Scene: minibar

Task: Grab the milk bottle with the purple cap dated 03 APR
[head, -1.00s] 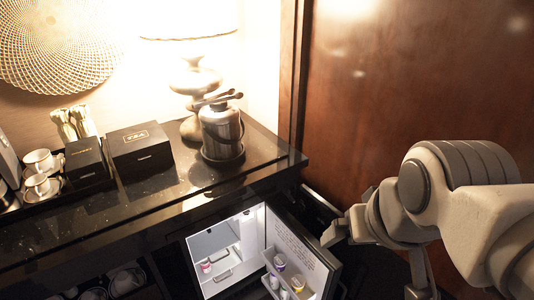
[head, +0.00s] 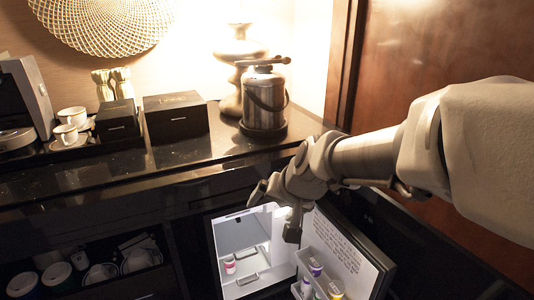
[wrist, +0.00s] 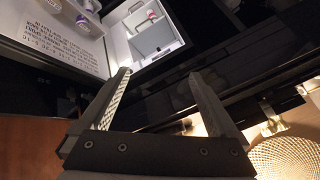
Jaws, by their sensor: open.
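A white bottle with a purple cap (head: 315,267) stands in the door shelf of the open minibar fridge. A bottle with a yellow label or cap (head: 336,291) and another purple-marked bottle (head: 306,286) are beside it. A bottle with a pink band (head: 229,265) stands inside the fridge; it also shows in the wrist view (wrist: 151,17). Door bottles show at the wrist view's upper left (wrist: 82,22). No date is readable. My gripper (head: 276,212) is open and empty, in front of the fridge's upper opening, above the bottles. Its spread fingers show in the wrist view (wrist: 160,80).
The fridge door (head: 352,250) stands open to the right, its printed inner face showing. The dark counter (head: 190,160) overhangs the fridge and carries a metal ice bucket (head: 264,102), black boxes (head: 176,115) and cups (head: 72,116).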

